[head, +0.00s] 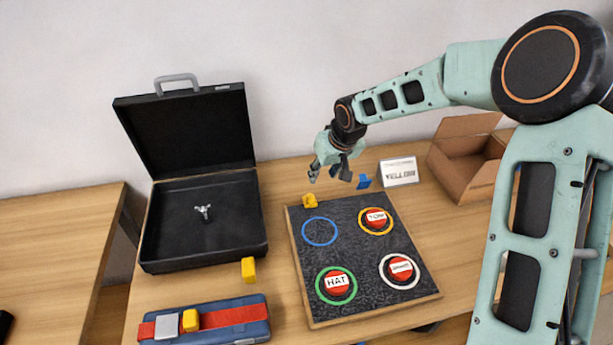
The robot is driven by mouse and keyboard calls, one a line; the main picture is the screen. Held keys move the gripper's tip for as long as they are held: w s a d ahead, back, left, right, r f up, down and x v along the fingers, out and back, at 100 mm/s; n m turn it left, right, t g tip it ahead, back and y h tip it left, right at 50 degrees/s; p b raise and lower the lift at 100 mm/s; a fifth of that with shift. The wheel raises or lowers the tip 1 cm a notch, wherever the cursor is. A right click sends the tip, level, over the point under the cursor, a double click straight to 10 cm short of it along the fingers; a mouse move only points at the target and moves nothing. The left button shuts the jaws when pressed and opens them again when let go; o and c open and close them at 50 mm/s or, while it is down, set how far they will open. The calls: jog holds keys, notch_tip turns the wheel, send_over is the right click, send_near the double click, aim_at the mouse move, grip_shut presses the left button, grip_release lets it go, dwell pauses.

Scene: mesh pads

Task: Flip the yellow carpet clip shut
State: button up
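The yellow carpet clip (310,201) sits at the back left corner of the dark grey mesh pad (352,255) on its wooden board. It is small here, and I cannot tell exactly how far its flap stands open. A blue clip (363,182) stands upright at the back right corner of the pad. My gripper (329,177) is above the back edge of the board, between the two clips and nearer the yellow one. Its fingers point down, spread apart, with nothing visible between them. It appears clear of the yellow clip.
Red labelled buttons stand in green (336,285), white (399,270) and yellow (376,220) rings; a blue ring (319,231) is empty. An open black case (205,240) is left, a strapped blue block (230,318) front left. A sign (399,171) and cardboard box (465,163) stand behind right.

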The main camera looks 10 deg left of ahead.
aim_at(311, 196)
jog(key=shift+n, duration=0.3)
jog(key=x, duration=0.4)
jog(key=s+x, duration=0.1)
jog(key=x, duration=0.2)
jog(key=s+p+x, duration=0.1)
jog(key=x, duration=0.3)
jog(key=shift+a+f, duration=0.45)
jog(key=shift+f, duration=0.1)
grip_shut()
